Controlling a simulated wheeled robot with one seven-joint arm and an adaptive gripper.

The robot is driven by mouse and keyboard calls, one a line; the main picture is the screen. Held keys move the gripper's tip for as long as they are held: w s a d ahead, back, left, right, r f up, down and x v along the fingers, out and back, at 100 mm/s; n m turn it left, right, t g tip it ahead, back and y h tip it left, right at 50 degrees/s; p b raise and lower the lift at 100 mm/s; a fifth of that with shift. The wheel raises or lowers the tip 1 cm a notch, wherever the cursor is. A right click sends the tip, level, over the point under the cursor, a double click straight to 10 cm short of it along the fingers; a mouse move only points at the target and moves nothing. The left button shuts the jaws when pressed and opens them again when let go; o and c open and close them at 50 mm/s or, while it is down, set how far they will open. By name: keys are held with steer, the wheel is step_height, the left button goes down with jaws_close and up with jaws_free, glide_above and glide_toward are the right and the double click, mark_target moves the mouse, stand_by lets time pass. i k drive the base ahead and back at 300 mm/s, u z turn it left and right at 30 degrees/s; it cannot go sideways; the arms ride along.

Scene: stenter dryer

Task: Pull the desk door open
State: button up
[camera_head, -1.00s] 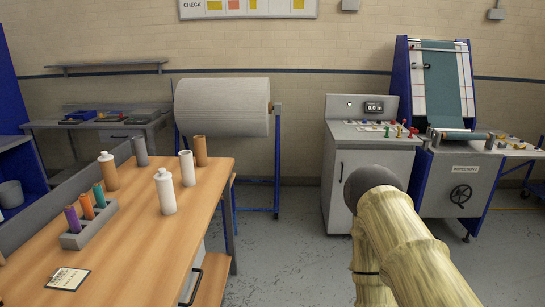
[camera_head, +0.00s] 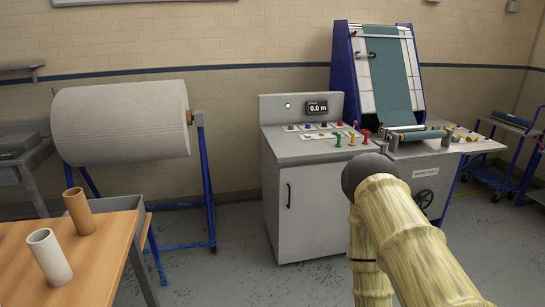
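The grey control desk (camera_head: 313,228) stands against the back wall in the middle of the view. Its front door (camera_head: 312,205) is shut, with a dark upright handle (camera_head: 289,196) near its left edge. Controls and a small lit display (camera_head: 317,107) are on top. My arm comes in from the lower right, covered in a pale bamboo-like texture and ending in a dark round part in front of the desk's right side. No gripper fingers can be made out, and part of the desk's lower right is hidden behind my arm.
A wooden table (camera_head: 98,250) with tubes stands at the lower left. A large white roll (camera_head: 125,122) on a blue stand is left of the desk. A machine with green fabric (camera_head: 392,75) stands right of it. Grey floor (camera_head: 240,285) before the desk is clear.

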mark_target(315, 207)
steer(key=z, duration=0.2)
steer(key=i, duration=1.8)
steer(key=z, duration=0.15)
